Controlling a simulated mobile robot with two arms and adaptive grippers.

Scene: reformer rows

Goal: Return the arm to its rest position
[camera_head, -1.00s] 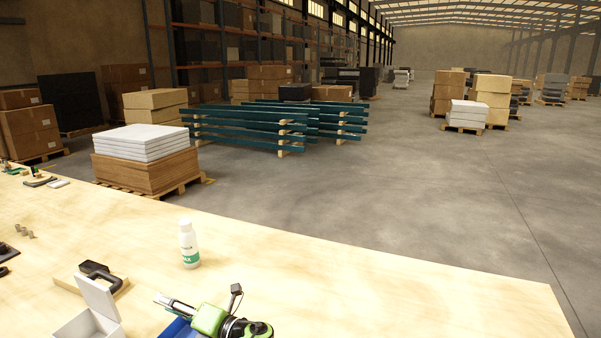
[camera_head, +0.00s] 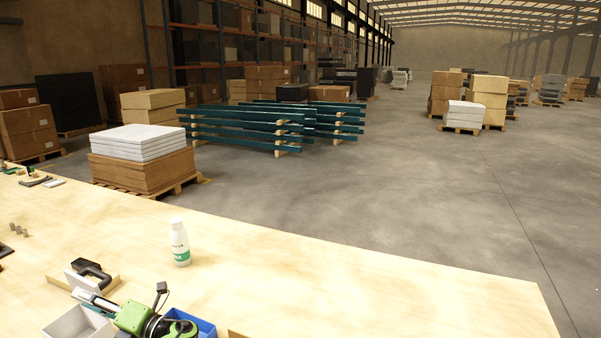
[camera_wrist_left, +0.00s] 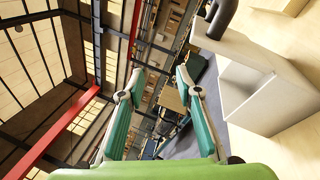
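My left gripper (camera_head: 82,295) shows at the lower left of the head view, with a green body and pale fingers pointing left. It is over the edge of an open white box (camera_head: 68,328) and hides part of it. In the left wrist view the gripper's two teal-padded fingers (camera_wrist_left: 157,92) stand apart with nothing between them. My right gripper is in neither view.
A blue bin (camera_head: 207,328) sits right of the gripper. A white bottle with a green label (camera_head: 180,245) stands on the wooden table (camera_head: 300,290). A black-handled tool (camera_head: 92,270) lies behind the white box. The table's right side is clear.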

